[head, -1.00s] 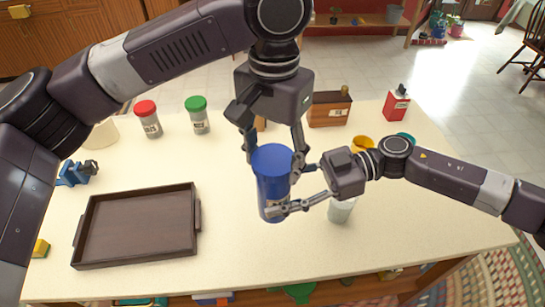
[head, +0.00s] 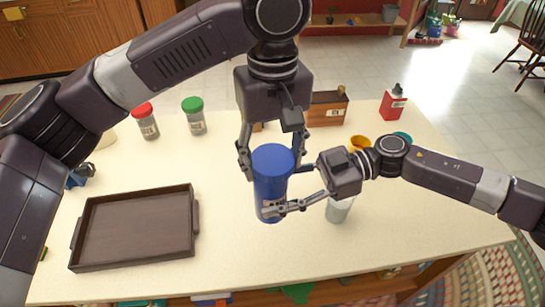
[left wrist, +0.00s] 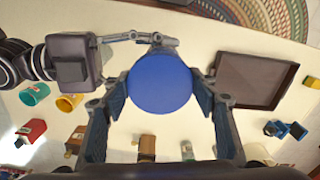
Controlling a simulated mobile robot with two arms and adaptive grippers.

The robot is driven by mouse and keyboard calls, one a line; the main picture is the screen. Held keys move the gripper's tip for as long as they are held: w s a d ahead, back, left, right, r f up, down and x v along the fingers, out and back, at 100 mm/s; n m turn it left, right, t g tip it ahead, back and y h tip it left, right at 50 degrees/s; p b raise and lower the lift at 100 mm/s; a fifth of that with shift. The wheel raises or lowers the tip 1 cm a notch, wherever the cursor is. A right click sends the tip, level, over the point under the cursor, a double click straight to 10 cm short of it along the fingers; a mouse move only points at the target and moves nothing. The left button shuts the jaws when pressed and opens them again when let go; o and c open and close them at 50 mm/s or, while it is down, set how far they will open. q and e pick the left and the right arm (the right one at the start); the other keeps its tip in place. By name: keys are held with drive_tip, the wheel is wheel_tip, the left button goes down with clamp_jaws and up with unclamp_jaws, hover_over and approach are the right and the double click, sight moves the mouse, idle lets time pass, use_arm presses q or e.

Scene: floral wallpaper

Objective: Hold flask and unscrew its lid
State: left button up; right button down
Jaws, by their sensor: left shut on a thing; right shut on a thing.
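The blue flask (head: 266,192) stands upright on the table, with its blue lid (head: 272,156) on top. In the left wrist view the lid (left wrist: 160,83) is a blue disc seen from above. My left gripper (head: 273,160) reaches down from above and is shut on the lid, one finger on each side. My right gripper (head: 288,189) comes in from the right and is shut around the flask's body. It also shows in the left wrist view (left wrist: 140,50). The seam between lid and body is hard to make out.
A dark tray (head: 135,262) lies to the left. A whitish container (head: 339,211) stands close right of the flask, under my right gripper. Red-lidded (head: 145,120) and green-lidded (head: 194,116) jars, a wooden box (head: 327,109) and a red bottle (head: 393,104) stand further back.

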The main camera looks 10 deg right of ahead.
sight(273, 159)
use_arm(q)
drive_tip(key=shift+r, duration=0.2)
drive_tip(key=shift+r, duration=0.95)
drive_tip(key=shift+r, duration=0.1)
drive_tip(key=shift+r, duration=1.9)
use_arm(e)
drive_tip(key=shift+d, duration=0.1)
